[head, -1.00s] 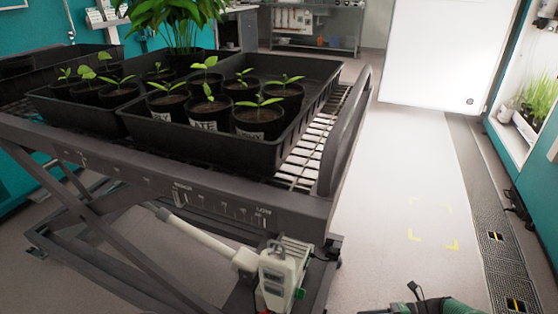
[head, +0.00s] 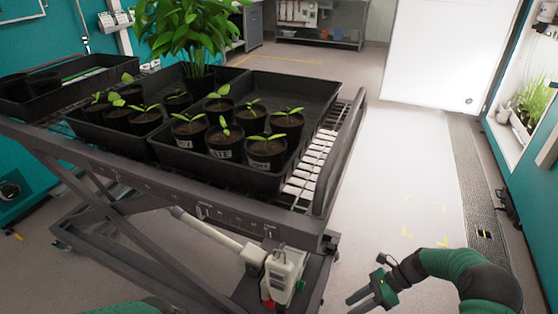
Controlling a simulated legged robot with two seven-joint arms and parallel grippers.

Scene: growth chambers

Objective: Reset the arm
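My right arm comes in from the lower right. Its gripper (head: 360,297) is low over the floor, right of the cart, with its two dark fingers spread apart and nothing between them. A small green piece of my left arm shows at the bottom edge, left of centre; the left gripper is out of view.
A dark wheeled cart (head: 262,216) fills the left and middle. It bears black trays (head: 230,172) of potted seedlings (head: 267,150) and a tall leafy plant (head: 190,35). A white actuator box (head: 284,272) hangs at its front. The floor (head: 395,180) to the right is clear.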

